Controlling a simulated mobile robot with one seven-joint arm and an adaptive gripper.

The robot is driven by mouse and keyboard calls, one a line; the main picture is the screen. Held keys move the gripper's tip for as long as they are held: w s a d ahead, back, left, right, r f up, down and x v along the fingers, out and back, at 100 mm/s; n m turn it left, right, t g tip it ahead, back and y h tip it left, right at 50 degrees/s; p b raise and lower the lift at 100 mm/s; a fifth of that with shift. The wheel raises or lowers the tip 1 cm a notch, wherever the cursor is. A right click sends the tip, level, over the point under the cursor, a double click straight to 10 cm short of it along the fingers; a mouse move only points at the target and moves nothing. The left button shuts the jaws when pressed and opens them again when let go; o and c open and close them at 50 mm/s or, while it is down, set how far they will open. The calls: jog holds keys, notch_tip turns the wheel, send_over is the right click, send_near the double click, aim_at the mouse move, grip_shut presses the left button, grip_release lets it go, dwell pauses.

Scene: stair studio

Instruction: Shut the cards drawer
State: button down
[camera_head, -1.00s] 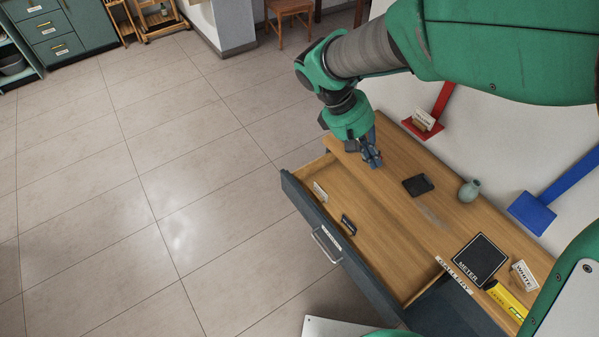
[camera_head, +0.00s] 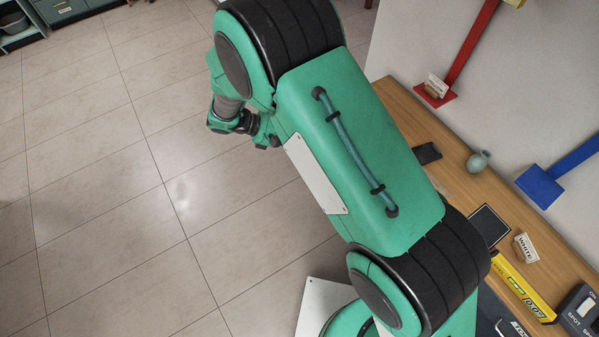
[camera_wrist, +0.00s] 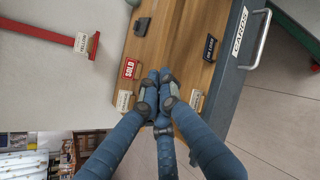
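The cards drawer shows in the wrist view with its dark front (camera_wrist: 226,88), a white CARDS label (camera_wrist: 239,31) and a metal handle (camera_wrist: 259,40) at the right. It stands open, with a dark card (camera_wrist: 210,48) and a pale card (camera_wrist: 196,100) by its front. In the head view my arm hides the drawer. My gripper (camera_wrist: 160,74) is in the middle of the wrist view, its blue fingers drawn together with nothing visible between them. It lies left of the drawer front in that picture. Its height over the wood is unclear.
The wooden desk top (camera_head: 455,180) carries a black object (camera_head: 427,153), a vase (camera_head: 478,161), a dark square (camera_head: 488,225), a WHITE card (camera_head: 525,247) and a yellow level (camera_head: 522,285). A red SOLD card (camera_wrist: 130,68) shows in the wrist view. Tiled floor (camera_head: 110,200) is open at left.

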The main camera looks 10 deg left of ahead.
jog(key=s+a+f+n+t, duration=0.4)
jog(key=a+f, duration=0.3)
jog(key=f, duration=0.5)
jog(key=s+a+f+n+t, duration=0.4)
jog(key=a+f, duration=0.3)
jog(key=f, duration=0.5)
jog(key=shift+s+n+t+h, duration=0.2)
jog(key=shift+n+t+h, duration=0.1)
jog(key=shift+n+t, duration=0.4)
jog(key=b+x, duration=0.2)
jog(key=x, duration=1.2)
